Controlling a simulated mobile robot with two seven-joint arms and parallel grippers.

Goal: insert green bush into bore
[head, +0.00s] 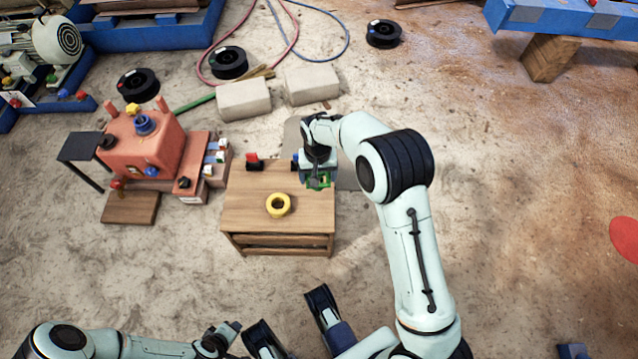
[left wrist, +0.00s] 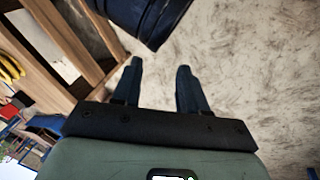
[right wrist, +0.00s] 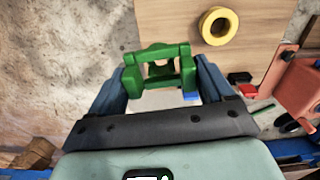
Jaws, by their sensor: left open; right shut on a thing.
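A green part (head: 319,181), which I take to be the green bush, is between the fingers of my right gripper (head: 317,172), over the right side of the small wooden table (head: 245,215). In the right wrist view the green part (right wrist: 157,55) looks like an open frame, with my right gripper (right wrist: 160,76) shut on it. The red crusher (head: 140,155) stands left of the table with a blue ring (head: 144,123) on top. I cannot tell which opening is the bore. My left gripper (left wrist: 155,78) is open and empty above the floor.
A yellow ring (head: 279,205) lies on the table, and a small red part (head: 253,161) is at its back edge. Two pale blocks (head: 244,99) and several black spools (head: 229,62) lie behind. The floor at right is mostly clear.

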